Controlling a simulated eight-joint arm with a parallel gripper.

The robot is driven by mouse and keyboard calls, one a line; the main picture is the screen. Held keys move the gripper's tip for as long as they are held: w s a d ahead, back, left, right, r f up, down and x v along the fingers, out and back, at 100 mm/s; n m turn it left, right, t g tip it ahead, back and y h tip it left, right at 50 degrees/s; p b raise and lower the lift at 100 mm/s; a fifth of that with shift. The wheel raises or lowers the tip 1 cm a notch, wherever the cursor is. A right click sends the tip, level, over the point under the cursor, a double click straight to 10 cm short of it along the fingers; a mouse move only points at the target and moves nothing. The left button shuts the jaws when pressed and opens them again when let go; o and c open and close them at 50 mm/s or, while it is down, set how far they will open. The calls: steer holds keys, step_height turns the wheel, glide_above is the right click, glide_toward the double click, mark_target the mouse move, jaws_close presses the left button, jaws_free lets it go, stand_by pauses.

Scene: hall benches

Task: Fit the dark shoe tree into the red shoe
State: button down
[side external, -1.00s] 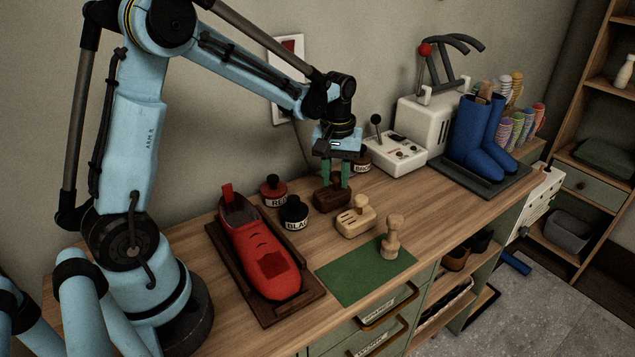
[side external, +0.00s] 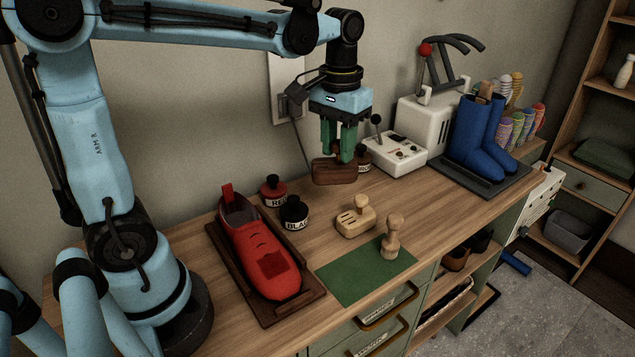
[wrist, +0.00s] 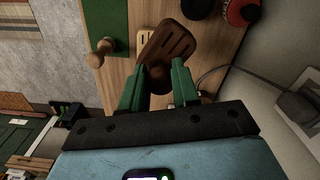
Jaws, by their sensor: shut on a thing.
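The dark brown shoe tree (side external: 334,172) is held by my gripper (side external: 340,152), whose green fingers are shut on its knob. It hangs above the bench, clear of the top. In the wrist view the shoe tree (wrist: 168,45) has slots and lies beyond my gripper (wrist: 159,82). The red shoe (side external: 262,250) sits on a dark wooden tray (side external: 310,293) at the left, its toe toward the front and its opening toward the wall. My gripper is to the right of the shoe and further back.
A black tin (side external: 294,213) and a red tin (side external: 273,190) stand between shoe and gripper. A light wooden shoe tree (side external: 355,217) and a wooden peg-shaped tool (side external: 393,238) stand near a green mat (side external: 350,282). A white control box (side external: 393,155) and blue boots (side external: 478,135) are at right.

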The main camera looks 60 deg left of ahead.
steer(key=s+d+r+m, duration=0.1)
steer(key=s+d+m, duration=0.1)
steer(key=s+m, duration=0.55)
steer(key=s+d+r+m, duration=0.15)
steer(key=s+m, duration=0.35)
steer(key=s, duration=0.5)
glide_toward(236, 198)
steer(key=s+d+f, duration=0.2)
steer(key=d, duration=0.3)
steer(key=shift+w+d+f, duration=0.1)
steer(key=shift+w+f, duration=0.05)
steer(key=shift+f, duration=0.8)
steer(key=shift+w+d+f, duration=0.1)
steer(key=shift+f, duration=0.8)
steer(key=shift+f, duration=0.1)
steer(key=c, duration=0.8)
jaws_free()
